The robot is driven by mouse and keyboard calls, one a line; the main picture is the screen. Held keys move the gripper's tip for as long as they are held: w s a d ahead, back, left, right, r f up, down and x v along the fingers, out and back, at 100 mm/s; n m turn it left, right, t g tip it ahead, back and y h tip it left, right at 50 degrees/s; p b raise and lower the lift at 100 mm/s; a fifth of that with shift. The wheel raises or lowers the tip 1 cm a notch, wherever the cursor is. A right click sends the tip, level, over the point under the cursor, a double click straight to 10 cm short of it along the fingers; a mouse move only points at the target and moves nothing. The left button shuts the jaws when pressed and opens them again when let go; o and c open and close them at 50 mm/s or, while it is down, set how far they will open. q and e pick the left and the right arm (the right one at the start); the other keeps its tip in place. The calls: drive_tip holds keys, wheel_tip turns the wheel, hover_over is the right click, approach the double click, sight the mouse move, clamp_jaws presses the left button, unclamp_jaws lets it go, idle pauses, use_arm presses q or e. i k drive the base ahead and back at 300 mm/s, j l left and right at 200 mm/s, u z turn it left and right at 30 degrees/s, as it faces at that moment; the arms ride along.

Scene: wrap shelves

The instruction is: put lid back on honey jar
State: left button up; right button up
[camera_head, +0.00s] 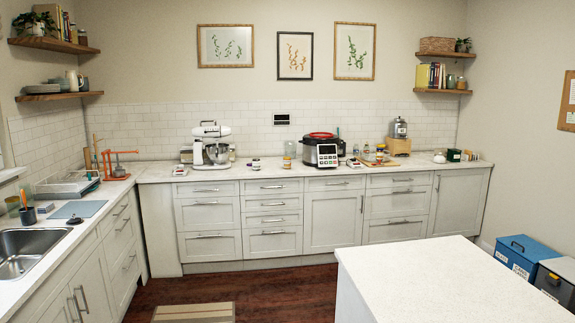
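I cannot pick out the honey jar or its lid for certain at this distance. A small yellowish jar (290,150) stands on the back counter (224,174), left of the black cooker; it may be the honey jar, but its label and top are too small to read. Two small round containers, one at the left (256,163) and one at the right (287,162), stand near the counter's front edge. Neither my left nor my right gripper is in view.
A white stand mixer (211,146), a black cooker (322,151) and a grey appliance on a wooden box (398,146) stand on the back counter. A bare white island (450,280) fills the front right. Open wooden floor lies left of it, with a striped mat (194,312).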

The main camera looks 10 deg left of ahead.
sight(286, 159)
drive_tip(key=i+j+u, duration=0.4)
drive_tip(key=i+u, duration=0.2)
drive_tip(key=i, duration=0.25)
drive_tip(key=i+j+u, duration=0.1)
drive_tip(key=i+u, duration=0.2)
drive_tip(key=i, duration=0.15)
drive_tip(key=i+j, duration=0.1)
drive_tip(key=i, duration=2.35)
drive_tip(key=i+j+z, duration=0.15)
drive_tip(key=i+z, duration=0.25)
drive_tip(key=i+j+z, duration=0.4)
drive_tip(key=i, duration=0.2)
drive_tip(key=i+j+z, duration=0.4)
drive_tip(key=i+l, duration=0.4)
drive_tip(key=i+l+u, duration=0.15)
drive_tip(key=i+l, duration=0.65)
drive_tip(key=i+l+u, duration=0.1)
drive_tip(key=i+l, duration=0.25)
drive_tip(key=l, duration=0.2)
drive_tip(key=i+l+u, duration=0.1)
drive_tip(key=i+l, duration=0.25)
drive_tip(key=l, duration=0.15)
drive_tip(key=i+l, duration=0.35)
drive_tip(key=l, duration=0.2)
drive_tip(key=i+l, duration=0.1)
drive_tip(key=i, duration=0.25)
drive_tip(key=i+l, duration=0.1)
drive_tip(key=i, duration=0.25)
drive_tip(key=u, duration=0.05)
